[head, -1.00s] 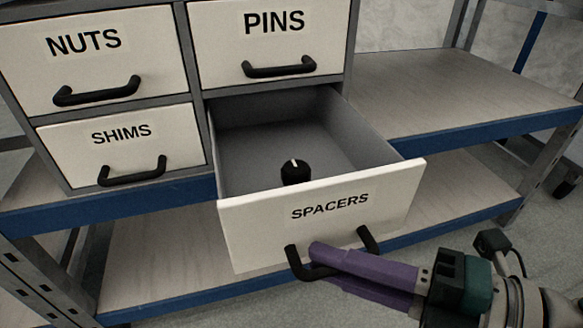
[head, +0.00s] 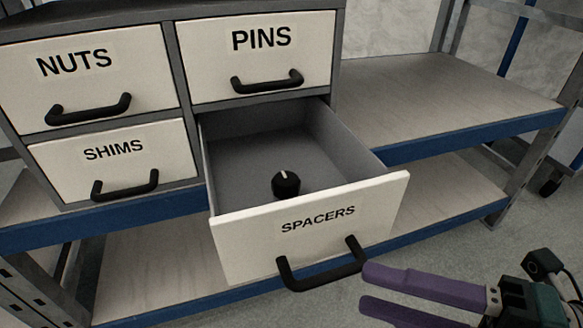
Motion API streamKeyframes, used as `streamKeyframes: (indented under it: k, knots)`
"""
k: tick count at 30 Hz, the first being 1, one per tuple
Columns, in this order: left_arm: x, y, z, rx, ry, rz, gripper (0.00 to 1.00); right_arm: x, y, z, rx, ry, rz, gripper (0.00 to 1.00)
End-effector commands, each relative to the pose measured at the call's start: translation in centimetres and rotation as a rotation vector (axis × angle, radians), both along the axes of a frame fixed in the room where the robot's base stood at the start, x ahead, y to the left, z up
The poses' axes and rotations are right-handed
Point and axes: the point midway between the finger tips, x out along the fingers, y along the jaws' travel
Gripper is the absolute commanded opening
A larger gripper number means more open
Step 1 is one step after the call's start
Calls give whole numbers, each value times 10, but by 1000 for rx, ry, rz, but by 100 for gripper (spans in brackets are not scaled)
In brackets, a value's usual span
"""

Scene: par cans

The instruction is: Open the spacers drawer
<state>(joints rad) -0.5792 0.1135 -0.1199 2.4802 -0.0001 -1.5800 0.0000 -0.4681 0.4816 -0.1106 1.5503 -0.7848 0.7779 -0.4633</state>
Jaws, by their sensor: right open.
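The spacers drawer (head: 310,240) is pulled well out of the cabinet, with its white front tilted in the picture and its grey inside showing. A black knob-like part with a white mark (head: 286,184) lies in it. The drawer's black handle (head: 322,277) is on the front, below the SPACERS label. My right gripper (head: 365,288) has purple fingers, spread apart and empty. It is just to the right of the handle and no longer around it. My left gripper is not in view.
The nuts (head: 90,85), pins (head: 262,62) and shims (head: 115,162) drawers are shut. A shelf with a blue edge (head: 470,135) runs to the right, with a lower shelf (head: 450,200) beneath. The floor at the lower right is open.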

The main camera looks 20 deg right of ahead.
Motion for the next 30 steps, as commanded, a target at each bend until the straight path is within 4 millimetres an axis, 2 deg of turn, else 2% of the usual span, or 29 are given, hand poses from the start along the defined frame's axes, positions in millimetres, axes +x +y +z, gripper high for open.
streamKeyframes:
  k: [3,8,24,26,29,30]
  knots:
    - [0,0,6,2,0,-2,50,-14,-15,4,-1,3,-1,45]
    - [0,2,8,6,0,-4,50,-23,-26,6,-1,1,-1,45]
    - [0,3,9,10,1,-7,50,-24,-27,7,1,-1,-3,45]
    - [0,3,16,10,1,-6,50,-21,-27,15,3,1,-18,45]
    - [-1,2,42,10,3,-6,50,-7,-30,44,16,16,-93,45]
    - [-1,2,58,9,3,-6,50,1,-32,62,27,30,-144,45]
